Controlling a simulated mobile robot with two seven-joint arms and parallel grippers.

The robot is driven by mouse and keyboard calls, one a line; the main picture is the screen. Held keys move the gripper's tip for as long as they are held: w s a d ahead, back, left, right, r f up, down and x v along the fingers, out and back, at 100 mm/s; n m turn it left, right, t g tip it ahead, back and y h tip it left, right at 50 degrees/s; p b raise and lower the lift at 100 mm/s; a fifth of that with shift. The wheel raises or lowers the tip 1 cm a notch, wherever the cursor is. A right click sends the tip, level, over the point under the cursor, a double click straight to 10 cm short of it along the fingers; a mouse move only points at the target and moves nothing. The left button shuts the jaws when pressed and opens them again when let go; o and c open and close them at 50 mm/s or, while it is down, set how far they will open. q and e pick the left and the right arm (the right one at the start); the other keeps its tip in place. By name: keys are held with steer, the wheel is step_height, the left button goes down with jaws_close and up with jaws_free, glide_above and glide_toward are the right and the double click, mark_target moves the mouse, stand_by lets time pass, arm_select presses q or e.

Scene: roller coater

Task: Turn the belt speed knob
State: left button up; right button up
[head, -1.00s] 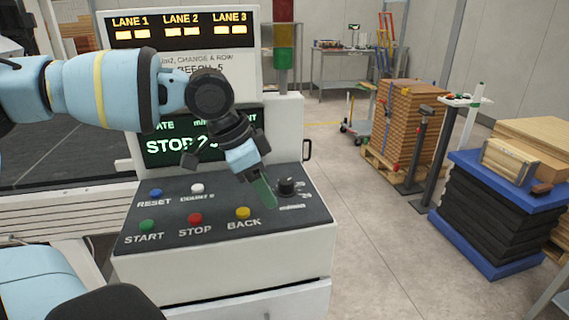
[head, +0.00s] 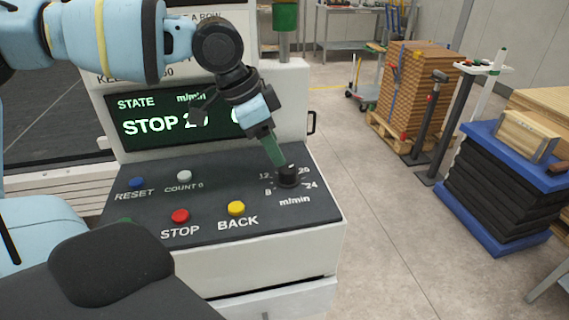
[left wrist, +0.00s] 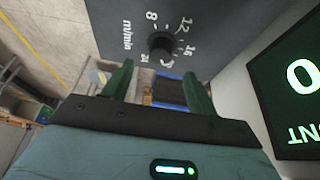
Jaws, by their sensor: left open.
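The belt speed knob (head: 288,175) is a black dial on the right of the sloped dark control panel (head: 215,165), with numbers around it and "m/min" below. My left gripper (head: 279,163) is just above and behind the knob, its green fingers pointing down toward it. In the left wrist view the knob (left wrist: 160,44) lies beyond the two green fingers (left wrist: 160,72), which are spread apart with a gap between them. I cannot tell in the head view whether the fingers touch the knob. My right gripper is not seen.
Red STOP (head: 180,216), yellow BACK (head: 236,208), white COUNT 0 (head: 184,175) and blue RESET (head: 136,182) buttons sit left of the knob. The screen (head: 170,118) behind reads STOP. A blue-topped stack (head: 490,190) stands at right; floor between is clear.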

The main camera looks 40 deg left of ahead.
mark_target(286, 168)
arm_select(q)
steer(key=x, duration=0.6)
steer(key=shift+w+f, duration=0.15)
steer(key=shift+f, duration=0.25)
steer(key=c, duration=1)
